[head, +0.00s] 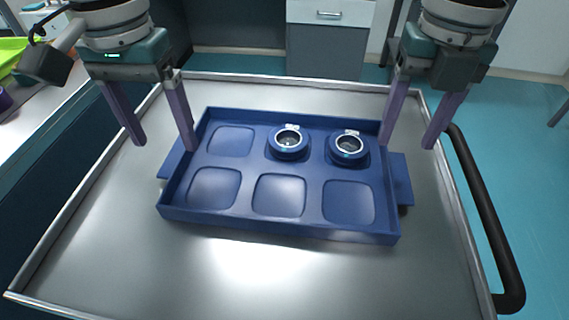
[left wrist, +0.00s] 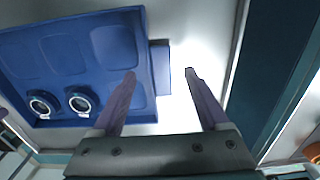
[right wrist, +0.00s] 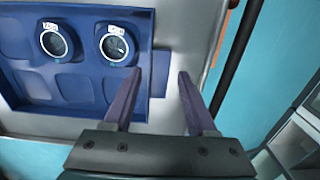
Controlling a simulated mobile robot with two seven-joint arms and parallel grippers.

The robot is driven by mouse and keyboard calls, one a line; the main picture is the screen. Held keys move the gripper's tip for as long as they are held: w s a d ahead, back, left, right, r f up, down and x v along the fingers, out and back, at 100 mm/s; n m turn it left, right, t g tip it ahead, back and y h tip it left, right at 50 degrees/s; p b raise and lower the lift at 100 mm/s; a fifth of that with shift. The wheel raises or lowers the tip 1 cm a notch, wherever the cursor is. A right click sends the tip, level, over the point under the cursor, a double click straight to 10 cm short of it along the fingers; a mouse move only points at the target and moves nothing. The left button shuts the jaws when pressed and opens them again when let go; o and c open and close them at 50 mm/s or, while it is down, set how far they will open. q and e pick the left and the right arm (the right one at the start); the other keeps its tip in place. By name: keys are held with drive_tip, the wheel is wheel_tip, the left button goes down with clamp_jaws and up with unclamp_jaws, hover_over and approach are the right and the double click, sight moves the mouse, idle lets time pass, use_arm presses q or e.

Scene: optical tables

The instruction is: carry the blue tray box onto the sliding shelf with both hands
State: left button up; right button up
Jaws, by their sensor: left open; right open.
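The blue tray box (head: 280,225) rests flat on a metal cart top. It has several square recesses and a tab handle at each short end. Two round blue items with clear centres, the left one (head: 288,143) and the right one (head: 348,149), sit in its back row. My left gripper (head: 166,147) is open above the left handle (head: 171,160), one finger to each side. My right gripper (head: 408,148) is open above the right handle (head: 401,180), fingers spread likewise. The tray also shows in the left wrist view (left wrist: 112,45) and the right wrist view (right wrist: 75,85). I cannot identify the sliding shelf.
The metal cart top (head: 250,270) has a raised rim and clear room in front of the tray. A black push handle (head: 485,215) runs along its right side. A counter with a green bin (head: 10,52) stands at left. A drawer cabinet (head: 328,40) stands behind.

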sight(174, 162)
use_arm(q)
drive_tip(key=shift+f, duration=1.85)
use_arm(e)
drive_tip(key=shift+f, duration=1.9)
use_arm(q)
drive_tip(key=c, duration=0.9)
use_arm(e)
clamp_jaws()
use_arm(q)
clamp_jaws()
